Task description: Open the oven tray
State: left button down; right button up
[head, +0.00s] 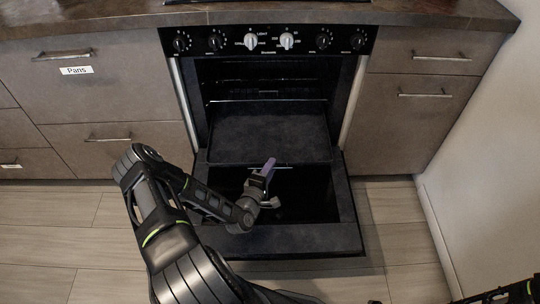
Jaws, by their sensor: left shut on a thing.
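The oven (290,95) is in the middle of the head view, and its door (300,240) is folded down flat towards me. A dark flat tray (268,137) lies inside and reaches forward to above the inner part of the door. A thin light handle (284,167) shows at the tray's front edge. My left gripper (268,167) is at this front edge, shut on the tray's handle; its fingers partly hide the contact. My right gripper is out of view; only a piece of my right arm shows at the bottom right corner.
Control knobs (287,40) line the panel above the oven opening. Closed drawers with bar handles flank the oven, one labelled "Pans" (76,70). A pale wall (490,150) stands on the right. The wood floor (60,235) is clear on the left.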

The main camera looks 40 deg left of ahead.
pick_arm(q)
jog(key=shift+s+d, duration=0.15)
jog(key=shift+s, duration=0.1)
jog(key=c, duration=1.6)
grip_release()
jog(key=shift+p+v, duration=0.7)
jog(key=shift+v, duration=3.2)
